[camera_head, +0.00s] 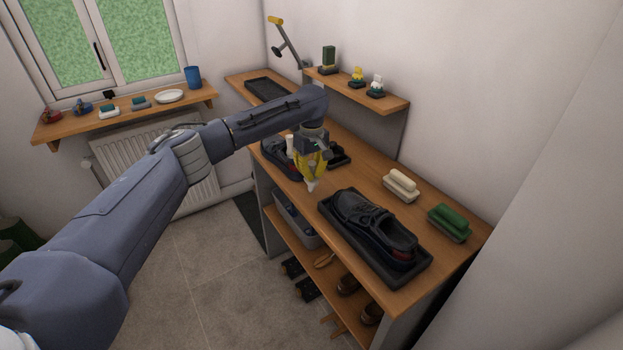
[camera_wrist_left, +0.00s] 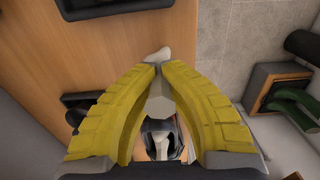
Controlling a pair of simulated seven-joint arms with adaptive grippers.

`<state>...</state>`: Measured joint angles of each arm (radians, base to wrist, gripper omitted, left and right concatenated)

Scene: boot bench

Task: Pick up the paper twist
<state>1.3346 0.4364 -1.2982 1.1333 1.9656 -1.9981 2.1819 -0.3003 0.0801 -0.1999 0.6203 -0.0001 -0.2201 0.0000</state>
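The paper twist is a small whitish piece. It pokes out below my left fingertips in the head view (camera_head: 311,187), above the bench top. In the left wrist view, one pale end (camera_wrist_left: 157,55) sticks out past the fingertips and a wider pale part (camera_wrist_left: 160,98) shows between the fingers. My left gripper (camera_head: 312,176) has yellow fingers. In the left wrist view its fingertips (camera_wrist_left: 158,68) come together on the twist; the pinched middle is hidden. My right gripper is in neither view.
A black shoe (camera_head: 369,222) stands on a dark tray (camera_head: 410,278) at the bench's near end. A cream-topped brush (camera_head: 402,184) and a green-topped one (camera_head: 449,222) lie along the wall side. Another dark shoe (camera_head: 278,158) is behind my gripper. A grey bin (camera_head: 291,220) sits below.

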